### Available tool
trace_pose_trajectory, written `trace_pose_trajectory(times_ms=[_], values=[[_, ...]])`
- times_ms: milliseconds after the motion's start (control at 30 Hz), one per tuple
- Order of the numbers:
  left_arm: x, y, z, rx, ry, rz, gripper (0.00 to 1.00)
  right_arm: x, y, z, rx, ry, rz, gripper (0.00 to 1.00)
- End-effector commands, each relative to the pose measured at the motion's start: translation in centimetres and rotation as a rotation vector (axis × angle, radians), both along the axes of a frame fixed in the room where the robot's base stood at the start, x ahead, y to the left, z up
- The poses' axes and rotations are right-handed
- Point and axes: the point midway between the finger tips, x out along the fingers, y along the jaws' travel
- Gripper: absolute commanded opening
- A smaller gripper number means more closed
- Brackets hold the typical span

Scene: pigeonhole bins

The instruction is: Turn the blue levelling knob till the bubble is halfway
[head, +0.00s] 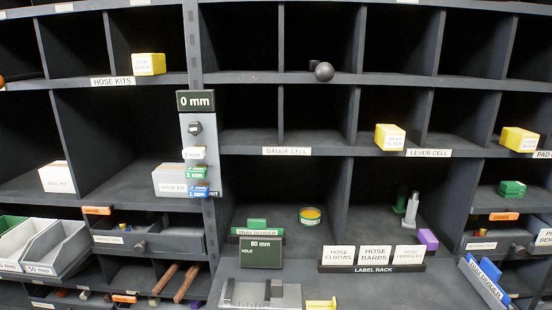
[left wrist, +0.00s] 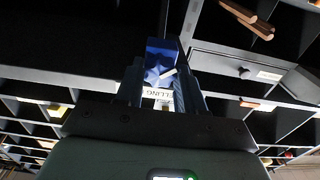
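The head view does not show the knob or either gripper. I see no bubble or vial that I can make out in either view.
Dark pigeonhole shelving fills the head view. Brown rods (left wrist: 247,18) show in the left wrist view.

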Motion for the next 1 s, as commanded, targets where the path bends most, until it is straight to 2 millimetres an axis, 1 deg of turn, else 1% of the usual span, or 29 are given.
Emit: trace_pose_trajectory(times_ms=[100, 167, 200, 233, 267, 567, 667, 1000], values=[[0.0, 0.0, 0.0, -0.009, -0.001, -0.001, 0.02, -0.1, 0.0, -0.1, 0.0, 0.002, -0.001, 0.56], [0.0, 0.0, -0.1, -0.042, -0.001, -0.001, 0.02, -0.5, -0.1, -0.6, 0.001, 0.018, -0.001, 0.56], [0.0, -0.1, 0.0, -0.053, 0.001, -0.001, 0.45, -0.9, -0.1, -0.7, 0.002, 0.028, -0.002, 0.56], [0.0, -0.1, 0.0, -0.052, 0.001, -0.002, 0.55, -0.8, -0.1, -0.7, 0.001, 0.027, -0.002, 0.56], [0.0, -0.1, 0.0, -0.051, 0.001, -0.002, 0.56, -0.8, -0.1, -0.6, 0.001, 0.025, -0.002, 0.56], [-0.2, 0.0, 0.0, -0.051, 0.002, -0.001, 0.56, -0.7, -0.1, -0.6, 0.001, 0.022, -0.001, 0.56], [-1.1, 0.0, 0.0, -0.05, 0.002, -0.002, 0.56, -0.6, -0.1, -0.6, 0.001, 0.022, -0.001, 0.56], [-5.1, 0.1, 0.0, -0.05, 0.002, -0.002, 0.56, -0.6, -0.1, -1.0, 0.002, 0.023, -0.001, 0.56]])
